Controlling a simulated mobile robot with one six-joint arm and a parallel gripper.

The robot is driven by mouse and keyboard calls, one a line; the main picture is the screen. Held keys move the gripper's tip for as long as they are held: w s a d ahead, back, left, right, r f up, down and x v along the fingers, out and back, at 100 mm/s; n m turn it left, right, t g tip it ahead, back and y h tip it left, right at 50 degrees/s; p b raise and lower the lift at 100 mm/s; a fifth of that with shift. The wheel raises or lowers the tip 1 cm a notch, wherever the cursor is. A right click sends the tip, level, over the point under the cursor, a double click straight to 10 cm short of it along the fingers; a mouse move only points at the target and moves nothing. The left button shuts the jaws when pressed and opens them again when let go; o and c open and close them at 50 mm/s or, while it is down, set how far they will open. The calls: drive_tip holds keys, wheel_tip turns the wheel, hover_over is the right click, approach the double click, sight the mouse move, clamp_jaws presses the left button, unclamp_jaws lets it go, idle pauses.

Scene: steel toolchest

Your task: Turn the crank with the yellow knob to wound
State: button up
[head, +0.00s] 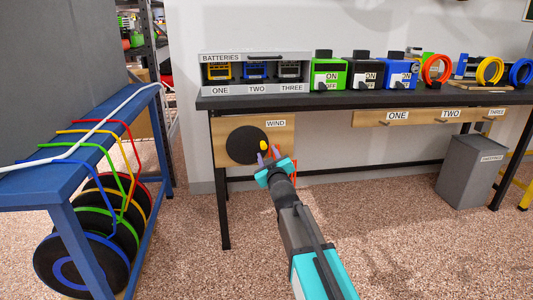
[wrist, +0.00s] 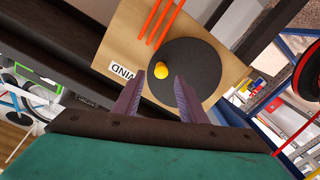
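The crank is a black disc (head: 243,145) on a wooden panel under the bench's left end, with a yellow knob (head: 264,146) near its right edge. A WIND label (head: 275,123) sits at the panel's upper right. My gripper (head: 267,157) is just in front of the knob. In the wrist view the disc (wrist: 190,80) and the yellow knob (wrist: 161,70) lie beyond my two purple fingers (wrist: 160,92). The fingers are apart with nothing between them.
Orange-red strips (wrist: 165,22) show on the panel beside the disc. The black bench top (head: 350,100) lies above, with a battery box (head: 255,57) and several coloured units on it. A blue rack (head: 60,205) with coloured hooks stands left.

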drive_tip(key=s+d, duration=0.1)
drive_tip(key=s, duration=0.6)
drive_tip(key=shift+d, duration=0.3)
drive_tip(key=shift+s, duration=0.1)
